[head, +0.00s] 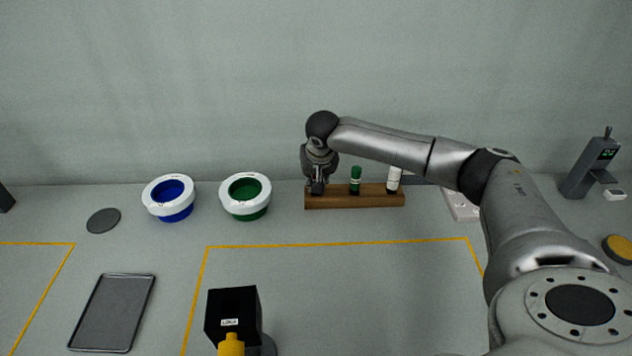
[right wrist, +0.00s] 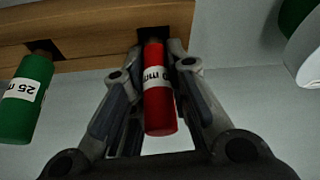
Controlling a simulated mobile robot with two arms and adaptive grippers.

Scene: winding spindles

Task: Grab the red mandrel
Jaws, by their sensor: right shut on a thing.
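The red mandrel (right wrist: 158,105) stands at a dark slot of the wooden rack (right wrist: 90,37), between the fingers of my right gripper (right wrist: 158,85) in the right wrist view. My right gripper is shut on the mandrel. In the head view my right gripper (head: 317,186) is at the left end of the rack (head: 340,201) and hides the red mandrel. A green mandrel (head: 355,180) and a white mandrel (head: 393,180) stand in the rack to the right. The green mandrel also shows in the right wrist view (right wrist: 25,98). My left gripper is not in view.
A white ring with a blue inside (head: 158,207) and one with a green inside (head: 235,208) stand left of the rack. A grey tray (head: 112,312) and a black box (head: 232,308) are nearer. A grey device (head: 590,168) stands far right. The yellow-outlined middle is mostly clear.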

